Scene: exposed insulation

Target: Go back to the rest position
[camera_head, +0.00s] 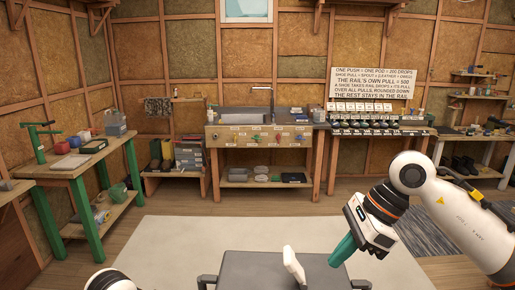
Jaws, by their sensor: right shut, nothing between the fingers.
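My right gripper (340,252) hangs at the lower right, with its teal fingers together and pointing down to the left. Nothing shows between the fingers. The white right arm comes in from the right edge, bent at the elbow. It hangs in open space over the pale floor mat, clear of the benches. Only a small white and dark part of my left arm shows at the bottom left. My left gripper is out of the frame.
A sink bench (260,136) with a tap stands at the back wall. A green-legged workbench (60,172) with tools is at the left. A long bench (405,130) with a row of small items stands at the right. The pale mat (190,250) is clear.

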